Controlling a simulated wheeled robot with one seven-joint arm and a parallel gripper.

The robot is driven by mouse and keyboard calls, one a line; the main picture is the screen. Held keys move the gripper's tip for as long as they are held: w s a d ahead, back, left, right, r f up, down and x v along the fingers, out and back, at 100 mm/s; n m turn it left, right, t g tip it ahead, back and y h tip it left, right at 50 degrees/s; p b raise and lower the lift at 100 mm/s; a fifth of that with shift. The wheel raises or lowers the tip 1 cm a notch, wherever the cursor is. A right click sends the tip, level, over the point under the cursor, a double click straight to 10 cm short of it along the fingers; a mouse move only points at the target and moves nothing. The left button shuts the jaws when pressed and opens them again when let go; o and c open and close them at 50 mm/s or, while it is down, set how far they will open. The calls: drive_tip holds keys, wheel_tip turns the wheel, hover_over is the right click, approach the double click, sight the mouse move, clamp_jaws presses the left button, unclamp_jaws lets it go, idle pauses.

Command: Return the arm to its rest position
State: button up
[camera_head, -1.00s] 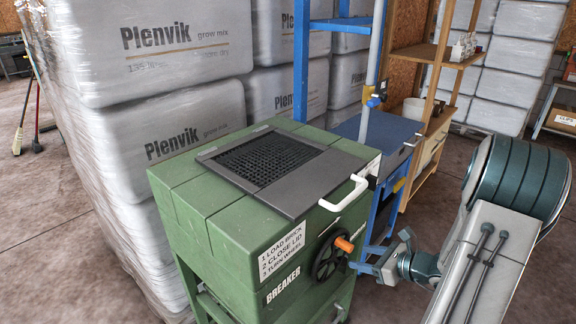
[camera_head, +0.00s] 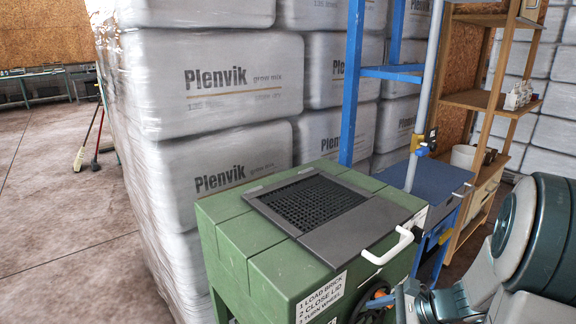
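My arm fills the lower right corner, bent back toward the camera. My gripper (camera_head: 408,302) shows at the bottom edge, just right of the breaker's hand wheel (camera_head: 372,308). Its fingers are partly cut off by the frame, so I cannot tell whether they are open or shut. The wheel is mostly hidden, with a bit of its orange knob showing. The green breaker machine (camera_head: 262,262) has its dark mesh lid (camera_head: 345,238) lying flat on top. A white handle (camera_head: 390,248) sits at the lid's right edge.
Wrapped Plenvik bales (camera_head: 215,85) stand stacked behind and left of the breaker. A blue frame and blue-topped unit (camera_head: 437,178) stand at its right. A wooden shelf (camera_head: 480,100) holds small bottles (camera_head: 518,95). The floor (camera_head: 60,220) at left is open; brooms stand beyond it.

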drive_tip(key=s+a+r+n+g+h+p, duration=0.1)
drive_tip(key=s+a+r+n+h+p, duration=0.2)
drive_tip(key=s+r+n+h, duration=0.6)
drive_tip(key=shift+s+a+r+n+g, duration=0.3)
drive_tip(key=shift+s+a+r+n, duration=1.2)
drive_tip(key=shift+n, duration=3.4)
drive_tip(key=shift+w+d+r, duration=0.2)
drive_tip(key=shift+d+r, duration=0.05)
drive_tip(key=shift+d, duration=0.1)
